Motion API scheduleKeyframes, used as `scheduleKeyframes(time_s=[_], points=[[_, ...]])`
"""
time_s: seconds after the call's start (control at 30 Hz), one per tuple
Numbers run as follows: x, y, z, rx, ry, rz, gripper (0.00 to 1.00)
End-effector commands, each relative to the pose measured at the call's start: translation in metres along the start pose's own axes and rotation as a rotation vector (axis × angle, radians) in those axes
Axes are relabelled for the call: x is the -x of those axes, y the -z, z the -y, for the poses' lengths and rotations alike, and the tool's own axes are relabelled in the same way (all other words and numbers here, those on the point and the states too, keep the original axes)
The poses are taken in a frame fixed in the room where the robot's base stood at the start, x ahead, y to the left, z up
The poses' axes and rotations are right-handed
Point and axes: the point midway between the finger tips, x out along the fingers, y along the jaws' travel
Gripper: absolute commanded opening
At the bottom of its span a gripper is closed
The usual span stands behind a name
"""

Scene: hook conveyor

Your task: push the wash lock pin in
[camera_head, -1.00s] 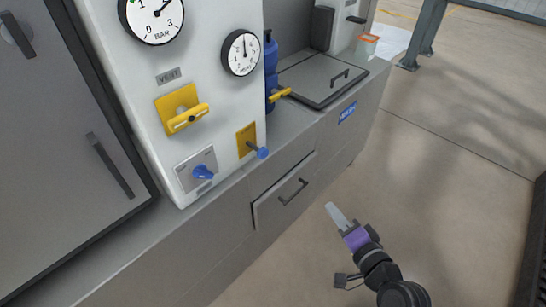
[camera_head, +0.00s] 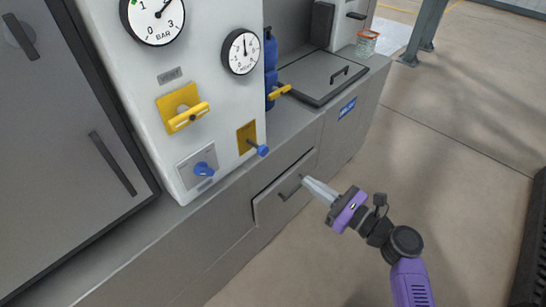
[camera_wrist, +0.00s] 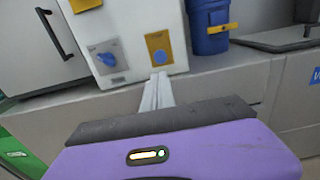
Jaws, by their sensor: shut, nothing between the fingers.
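The lock pin is a blue-headed knob (camera_head: 262,150) on a thin stem, standing out from a yellow plate (camera_head: 247,138) low on the right side of the white panel. In the wrist view the blue pin head (camera_wrist: 159,57) shows just beyond my fingertips. My gripper (camera_head: 306,182) is shut and empty. In the head view it is below and to the right of the pin, in front of the drawer, apart from the pin. In the wrist view the fingertips (camera_wrist: 157,76) point up toward the yellow plate.
A blue rotary knob (camera_head: 203,169) sits left of the pin. Above are a yellow vent handle (camera_head: 187,117) and two gauges. A drawer handle (camera_head: 291,187) lies close by my fingers. A blue cylinder with a yellow lever (camera_head: 279,92) stands behind. Open floor lies right.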

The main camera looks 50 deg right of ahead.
Motion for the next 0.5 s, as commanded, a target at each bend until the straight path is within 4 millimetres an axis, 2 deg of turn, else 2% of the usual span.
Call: scheduleKeyframes(time_s=[0.33, 0.5], points=[[-0.001, 0.000, 0.000, -0.002, 0.001, -0.001, 0.00], [-0.013, -0.001, 0.000, 0.000, -0.001, -0.001, 0.00]])
